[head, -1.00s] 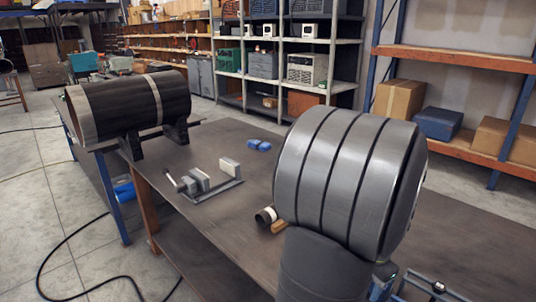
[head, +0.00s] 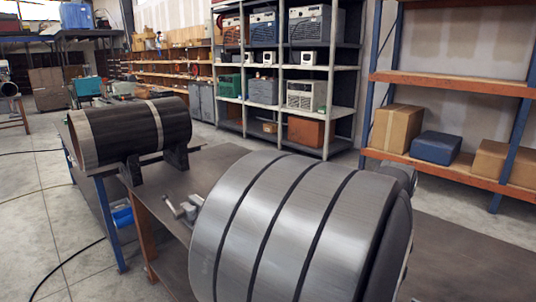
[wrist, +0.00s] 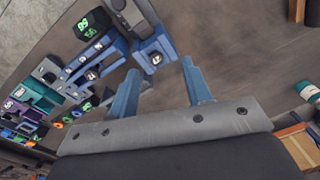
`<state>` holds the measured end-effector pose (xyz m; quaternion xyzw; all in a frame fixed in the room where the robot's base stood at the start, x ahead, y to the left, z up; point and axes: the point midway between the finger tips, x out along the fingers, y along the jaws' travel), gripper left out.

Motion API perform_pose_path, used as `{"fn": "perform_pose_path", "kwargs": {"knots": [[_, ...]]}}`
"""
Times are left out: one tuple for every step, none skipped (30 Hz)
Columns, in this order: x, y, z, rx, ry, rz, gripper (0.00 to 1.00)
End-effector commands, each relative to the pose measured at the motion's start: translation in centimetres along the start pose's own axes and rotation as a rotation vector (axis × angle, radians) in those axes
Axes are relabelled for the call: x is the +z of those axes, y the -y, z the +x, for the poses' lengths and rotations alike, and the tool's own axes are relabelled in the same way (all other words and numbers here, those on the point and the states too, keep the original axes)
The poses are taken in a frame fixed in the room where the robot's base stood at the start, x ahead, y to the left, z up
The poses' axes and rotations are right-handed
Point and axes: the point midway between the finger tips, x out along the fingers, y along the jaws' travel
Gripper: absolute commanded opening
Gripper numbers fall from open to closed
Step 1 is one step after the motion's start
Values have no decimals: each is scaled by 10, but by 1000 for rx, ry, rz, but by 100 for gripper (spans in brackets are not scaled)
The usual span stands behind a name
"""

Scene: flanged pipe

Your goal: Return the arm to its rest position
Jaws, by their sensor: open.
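My gripper (wrist: 160,66) shows in the wrist view with its two blue-grey fingers apart and nothing between them. It is above the dark table top, close to a blue block-like fixture (wrist: 154,56). In the head view the gripper is hidden or out of frame. My own large grey arm link fills the lower middle of that view. The dark pipe (head: 130,132) with pale bands lies on two black supports at the left end of the table (head: 460,255), well away from my arm link.
A small grey clamp (head: 185,208) is partly hidden behind my arm link. Several coloured, labelled fixtures, one green (wrist: 38,94), crowd the wrist view's left. A teal-and-white roll (wrist: 308,91) lies right. Shelves (head: 285,85) stand behind the table.

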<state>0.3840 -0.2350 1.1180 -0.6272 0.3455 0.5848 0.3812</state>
Motion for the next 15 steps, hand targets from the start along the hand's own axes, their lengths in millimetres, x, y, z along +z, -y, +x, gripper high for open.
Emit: {"fn": "perform_pose_path", "kwargs": {"knots": [[0, 8, 6, -22, -8, 11, 45], [0, 14, 10, -38, -13, 18, 45], [-1, 20, 15, -57, -20, 29, 45], [-1, 25, 18, -72, -24, 40, 45], [-1, 30, 22, -87, -29, 49, 45], [-2, 36, 26, -107, -35, 62, 45], [-2, 41, 30, -122, -39, 73, 45], [-2, 46, 33, -136, -43, 82, 45], [-2, 52, 37, -157, -49, 97, 45], [-2, 57, 40, -172, -53, 109, 45], [-2, 61, 44, -186, -57, 120, 45], [-2, 67, 48, -206, -62, 136, 45], [-2, 72, 51, -220, -66, 148, 45], [-2, 76, 54, -234, -69, 161, 45], [-2, 82, 58, -253, -73, 178, 45]]}}
